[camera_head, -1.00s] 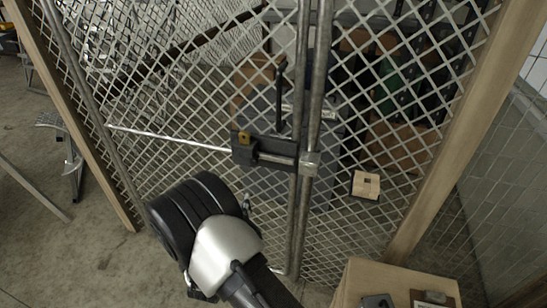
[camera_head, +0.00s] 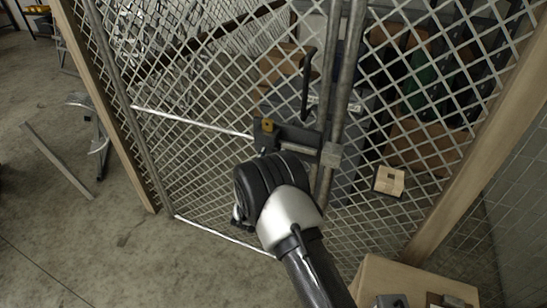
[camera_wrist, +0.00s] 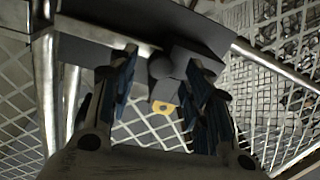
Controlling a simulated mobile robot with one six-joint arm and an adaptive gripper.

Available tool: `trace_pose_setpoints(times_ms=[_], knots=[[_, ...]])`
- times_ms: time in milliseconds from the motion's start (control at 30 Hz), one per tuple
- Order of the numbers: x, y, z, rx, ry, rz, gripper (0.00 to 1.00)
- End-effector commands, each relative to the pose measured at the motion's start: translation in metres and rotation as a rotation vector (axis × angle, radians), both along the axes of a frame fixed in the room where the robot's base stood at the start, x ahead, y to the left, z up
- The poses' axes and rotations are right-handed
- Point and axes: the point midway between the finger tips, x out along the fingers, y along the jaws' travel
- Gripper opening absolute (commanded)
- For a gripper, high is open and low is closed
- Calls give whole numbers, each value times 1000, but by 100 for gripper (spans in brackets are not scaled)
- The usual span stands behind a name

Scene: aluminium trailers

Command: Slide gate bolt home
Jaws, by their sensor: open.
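The gate bolt's dark housing (camera_head: 285,135) is fixed to the mesh gate, with a yellow tab (camera_head: 267,125) at its left end. A grey receiver block (camera_head: 331,155) sits on the vertical tube to its right. In the wrist view, a silver bolt rod (camera_wrist: 105,35) runs left from the dark housing. My gripper (camera_wrist: 162,57) is open, with one finger on each side of the knob; contact is not clear. In the head view my wrist hides the fingers and the housing's lower edge.
Vertical gate tubes (camera_head: 340,100) stand right of the housing. A thin horizontal rod (camera_head: 190,121) crosses the mesh on the left. Floor at left is mostly open.

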Motion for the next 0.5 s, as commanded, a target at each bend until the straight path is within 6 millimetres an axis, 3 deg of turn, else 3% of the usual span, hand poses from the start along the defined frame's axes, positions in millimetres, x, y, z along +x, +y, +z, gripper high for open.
trace_pose_setpoints(times_ms=[200,500], knots=[[15,-4,0,-1,-1,1,45],[16,-4,1,-1,-1,1,43]])
